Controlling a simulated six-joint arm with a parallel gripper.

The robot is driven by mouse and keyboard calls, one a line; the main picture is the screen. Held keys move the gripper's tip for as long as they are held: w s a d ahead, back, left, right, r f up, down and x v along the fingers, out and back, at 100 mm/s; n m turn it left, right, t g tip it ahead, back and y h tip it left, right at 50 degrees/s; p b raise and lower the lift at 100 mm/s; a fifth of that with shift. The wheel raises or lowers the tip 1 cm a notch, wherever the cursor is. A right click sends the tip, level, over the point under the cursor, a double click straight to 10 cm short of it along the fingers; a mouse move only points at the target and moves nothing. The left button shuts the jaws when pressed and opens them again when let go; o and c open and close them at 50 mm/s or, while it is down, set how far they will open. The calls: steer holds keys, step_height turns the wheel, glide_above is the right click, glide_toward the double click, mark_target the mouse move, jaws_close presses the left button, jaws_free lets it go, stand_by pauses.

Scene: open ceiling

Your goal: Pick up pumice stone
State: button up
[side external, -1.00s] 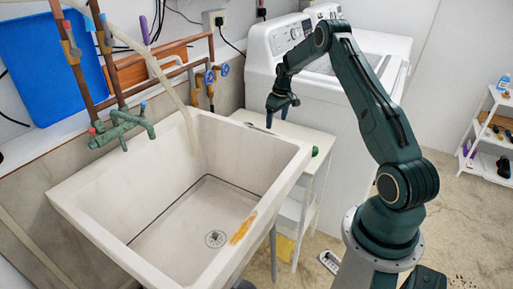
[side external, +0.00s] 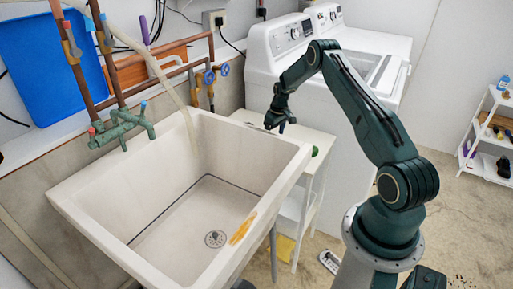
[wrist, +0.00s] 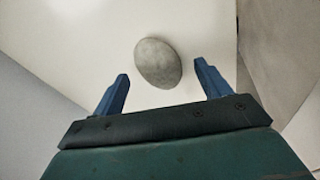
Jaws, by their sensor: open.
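The pumice stone (wrist: 158,63) is a grey, rounded oval. In the wrist view it lies on a white surface, just beyond and between the two blue fingertips. My gripper (wrist: 161,84) is open, with a finger on each side of the stone's near end and no visible contact. In the side view my gripper (side external: 281,127) is over the small white table (side external: 318,160) between the sink and the washing machine. The stone cannot be made out in the side view.
A large white sink (side external: 75,200) stands left of the table, its rim close to my gripper. A white washing machine (side external: 262,95) stands behind. A small green item (side external: 315,151) lies at the table's right edge. A white shelf (side external: 487,130) is far right.

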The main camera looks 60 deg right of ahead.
steer(key=shift+w+f, duration=0.1)
steer(key=shift+f, duration=0.7)
steer(key=c, duration=1.1)
